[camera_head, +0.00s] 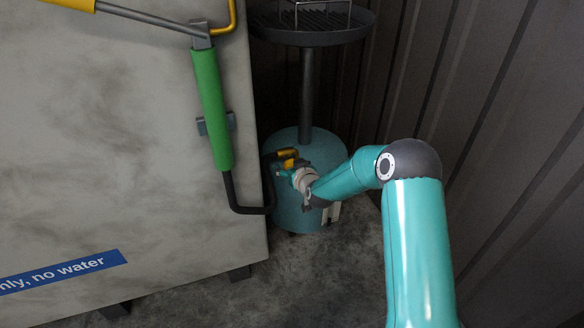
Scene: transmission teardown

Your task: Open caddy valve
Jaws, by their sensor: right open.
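The caddy (287,213) is a rounded teal tank on the floor, with a dark post rising from it to a round dark tray (340,33). Small yellow parts, probably the caddy valve (285,153), show at the tank's upper front beside a dark bent pipe. My right gripper (283,168) is at the tank, close by these yellow parts; it is open. It is small and partly overlaps the tank, so I cannot tell whether it touches the valve. My left gripper is not in view.
A large grey marbled panel (110,130) fills the left side, with a blue label (62,272). A green-sleeved bar (211,110) with a dark bent end runs down its right edge towards the tank. A dark corrugated wall (500,120) stands behind and right. Bare floor shows in front.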

